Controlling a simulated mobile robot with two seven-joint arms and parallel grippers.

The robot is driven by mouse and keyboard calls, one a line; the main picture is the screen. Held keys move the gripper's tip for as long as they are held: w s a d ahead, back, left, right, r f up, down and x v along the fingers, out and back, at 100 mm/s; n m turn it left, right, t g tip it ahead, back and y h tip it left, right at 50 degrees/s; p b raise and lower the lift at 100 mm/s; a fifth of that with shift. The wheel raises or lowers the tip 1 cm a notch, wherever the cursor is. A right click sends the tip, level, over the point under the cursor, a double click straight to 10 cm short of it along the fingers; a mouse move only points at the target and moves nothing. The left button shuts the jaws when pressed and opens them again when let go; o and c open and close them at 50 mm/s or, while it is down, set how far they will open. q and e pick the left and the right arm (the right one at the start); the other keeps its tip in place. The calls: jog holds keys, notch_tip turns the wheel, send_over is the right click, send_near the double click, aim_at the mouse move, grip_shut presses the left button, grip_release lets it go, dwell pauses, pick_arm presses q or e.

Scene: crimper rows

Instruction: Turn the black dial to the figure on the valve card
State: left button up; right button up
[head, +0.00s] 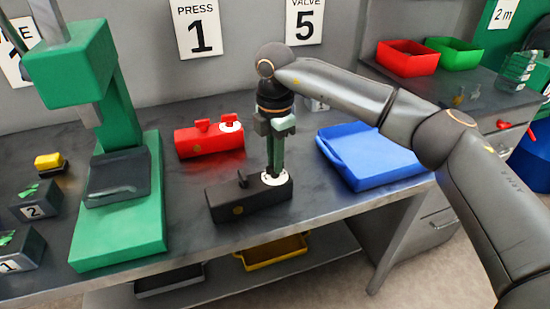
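The black dial unit (250,200) is a long dark box on the bench with a small black knob at its left and a white disc (276,179) at its right end. My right gripper (275,172) points down with its fingertips at the white disc. The fingers look close together, but they hide the dial's pointer, so I cannot tell whether they grip it. The valve card (303,22) on the wall reads 5. My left gripper is not in view.
A red dial unit (210,140) stands behind and left. A green press (120,215) stands at the left, with numbered dark blocks (33,205) beside it. A blue tray (372,158) lies right of the black unit. The press card (199,28) reads 1.

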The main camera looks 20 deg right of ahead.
jog(key=o, duration=0.4)
jog(key=shift+o, duration=0.2)
notch_tip(320, 180, up, 13)
jog(key=shift+f, duration=0.2)
dwell(0.5)
